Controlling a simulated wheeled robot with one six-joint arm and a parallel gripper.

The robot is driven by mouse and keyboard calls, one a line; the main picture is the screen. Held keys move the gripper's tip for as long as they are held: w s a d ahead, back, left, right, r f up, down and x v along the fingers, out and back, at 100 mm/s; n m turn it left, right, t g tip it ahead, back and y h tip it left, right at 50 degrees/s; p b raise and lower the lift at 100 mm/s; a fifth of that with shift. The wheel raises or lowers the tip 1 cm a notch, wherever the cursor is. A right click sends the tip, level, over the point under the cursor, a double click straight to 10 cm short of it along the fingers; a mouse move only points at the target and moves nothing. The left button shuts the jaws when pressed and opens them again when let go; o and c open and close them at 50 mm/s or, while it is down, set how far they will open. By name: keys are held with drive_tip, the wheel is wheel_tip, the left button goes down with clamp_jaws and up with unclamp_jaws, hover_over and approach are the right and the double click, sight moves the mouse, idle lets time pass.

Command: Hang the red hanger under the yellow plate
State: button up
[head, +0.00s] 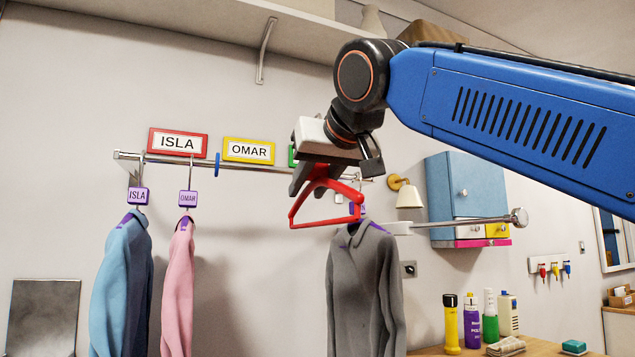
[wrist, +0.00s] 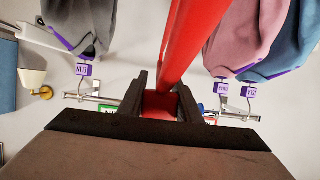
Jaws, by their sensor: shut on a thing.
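My gripper (head: 318,176) is shut on the red hanger (head: 296,214) and holds it in front of the rail, to the right of the yellow plate. The wrist view shows my gripper (wrist: 162,92) with the red hanger (wrist: 192,35) between its fingers. The hanger carries no garment. The yellow plate (head: 248,151), marked OMAR, stands above the metal rail (head: 255,167). No garment hangs under it. The hanger's hook is hidden by the gripper. I cannot make out the yellow plate in the wrist view.
A blue jacket (head: 122,280) and a pink jacket (head: 178,285) hang under the red plate (head: 177,143). A blue ring (head: 217,165) sits between them and the yellow plate's stretch. A grey jacket (head: 362,285) hangs to the right. The green plate (head: 292,155) is mostly hidden.

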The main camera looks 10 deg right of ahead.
drive_tip(key=w+a+f, duration=0.1)
drive_tip(key=w+a, duration=0.2)
drive_tip(key=w, duration=0.9)
drive_tip(key=w+a+f, duration=0.1)
drive_tip(key=w+a, duration=0.2)
drive_tip(key=w, duration=0.8)
drive_tip(key=shift+w+a+f, duration=0.35)
drive_tip(key=shift+w+a, duration=0.05)
idle(0.4)
drive_tip(key=o, duration=1.2)
drive_tip(key=shift+c, duration=0.2)
drive_tip(key=v, duration=1.7)
drive_tip(key=shift+s, duration=0.15)
